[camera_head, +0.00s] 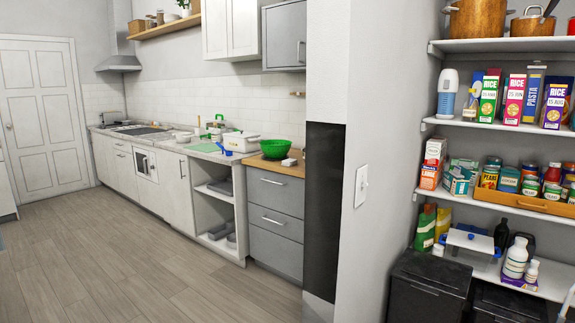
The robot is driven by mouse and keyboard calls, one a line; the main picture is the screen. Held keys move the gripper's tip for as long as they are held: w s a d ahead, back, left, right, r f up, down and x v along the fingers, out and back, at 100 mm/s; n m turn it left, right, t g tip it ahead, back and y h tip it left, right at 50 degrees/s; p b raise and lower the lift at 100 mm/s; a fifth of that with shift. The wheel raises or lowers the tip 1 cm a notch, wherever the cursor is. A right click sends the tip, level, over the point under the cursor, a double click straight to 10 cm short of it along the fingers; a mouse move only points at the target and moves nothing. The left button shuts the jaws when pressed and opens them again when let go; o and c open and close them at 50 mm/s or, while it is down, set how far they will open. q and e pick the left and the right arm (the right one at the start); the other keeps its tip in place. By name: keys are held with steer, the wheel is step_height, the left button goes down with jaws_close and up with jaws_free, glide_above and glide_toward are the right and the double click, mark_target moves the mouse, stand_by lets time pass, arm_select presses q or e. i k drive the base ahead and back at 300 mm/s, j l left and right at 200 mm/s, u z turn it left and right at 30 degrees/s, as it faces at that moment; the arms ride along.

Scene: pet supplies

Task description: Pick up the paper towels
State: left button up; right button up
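I cannot make out paper towels for certain in the head view. A white and blue upright cylinder (447,93) stands at the left end of a pantry shelf, but I cannot tell what it is. Neither of my grippers is in view.
Pantry shelves (480,129) at the right hold boxes, cans and bottles. Dark bins (425,290) stand below. A wall (375,110) separates them from the kitchen counter, which holds a green bowl (274,148). The wooden floor (120,255) at the left is clear, up to a white door (45,120).

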mark_target(289, 163)
steer(key=i+j+z, duration=0.15)
steer(key=i+j, duration=0.15)
steer(key=i+j+z, duration=0.1)
steer(key=i+j, duration=0.25)
steer(key=i+j+z, duration=0.15)
steer(key=i+j, duration=0.2)
steer(key=i+j+z, duration=0.15)
steer(key=i+j, duration=0.2)
steer(key=i+j+z, duration=0.15)
steer(key=i+j, duration=0.15)
steer(key=j, duration=0.2)
steer(key=i+j+z, duration=0.1)
steer(key=i+j, duration=0.2)
steer(key=j, duration=0.2)
steer(key=i+j+z, duration=0.15)
steer(key=j, duration=0.3)
steer(key=i+j+z, duration=0.15)
steer(key=i+j, duration=0.15)
steer(key=j, duration=0.25)
